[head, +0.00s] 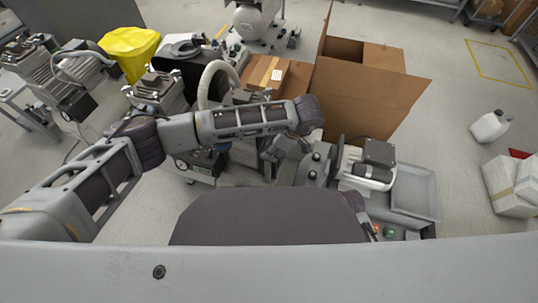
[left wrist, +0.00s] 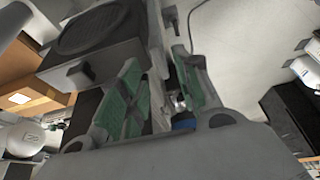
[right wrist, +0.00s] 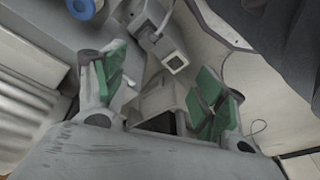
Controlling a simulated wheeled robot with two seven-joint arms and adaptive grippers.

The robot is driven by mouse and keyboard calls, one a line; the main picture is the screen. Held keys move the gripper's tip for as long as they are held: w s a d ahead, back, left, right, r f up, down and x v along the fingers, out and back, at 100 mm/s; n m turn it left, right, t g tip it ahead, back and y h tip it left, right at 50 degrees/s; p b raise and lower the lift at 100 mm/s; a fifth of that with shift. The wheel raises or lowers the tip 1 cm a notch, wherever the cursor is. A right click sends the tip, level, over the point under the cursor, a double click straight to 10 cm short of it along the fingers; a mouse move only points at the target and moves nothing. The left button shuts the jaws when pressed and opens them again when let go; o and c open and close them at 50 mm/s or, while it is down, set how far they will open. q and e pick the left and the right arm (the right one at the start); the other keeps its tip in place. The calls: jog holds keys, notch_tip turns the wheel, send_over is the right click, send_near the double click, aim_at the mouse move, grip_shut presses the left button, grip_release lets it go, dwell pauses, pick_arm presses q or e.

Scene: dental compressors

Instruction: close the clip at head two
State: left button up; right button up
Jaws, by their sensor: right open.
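My left gripper (head: 270,160) reaches down among the compressor parts at the centre of the head view. In the left wrist view its green-padded fingers (left wrist: 160,85) stand apart, with a pale grey part and a small metal fitting (left wrist: 178,103) between or behind them. Whether they grip it is unclear. My right gripper is open in the right wrist view (right wrist: 160,85). A grey part with a square, pale-faced end (right wrist: 174,62) shows beyond and between its fingers, with no clear contact. I cannot make out the clip or which head is head two.
A compressor unit with a black-topped box (head: 379,152) stands right of my left gripper, beside a grey tray (head: 415,188). An open cardboard box (head: 365,95) stands behind. Another compressor (head: 155,90) and a yellow bag (head: 130,48) are at left.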

pick_arm(q)
jog(key=x, duration=0.3)
jog(key=shift+s+f, duration=0.1)
jog(key=shift+a+f+b, duration=0.25)
jog(key=shift+f+b, duration=0.05)
jog(key=shift+f, duration=0.2)
pick_arm(e)
jog(key=shift+w+a+r, duration=0.1)
jog(key=shift+w+r, duration=0.15)
jog(key=shift+r, duration=0.6)
pick_arm(q)
grip_shut()
pick_arm(e)
jog(key=shift+s+f, duration=0.1)
jog(key=shift+f, duration=0.15)
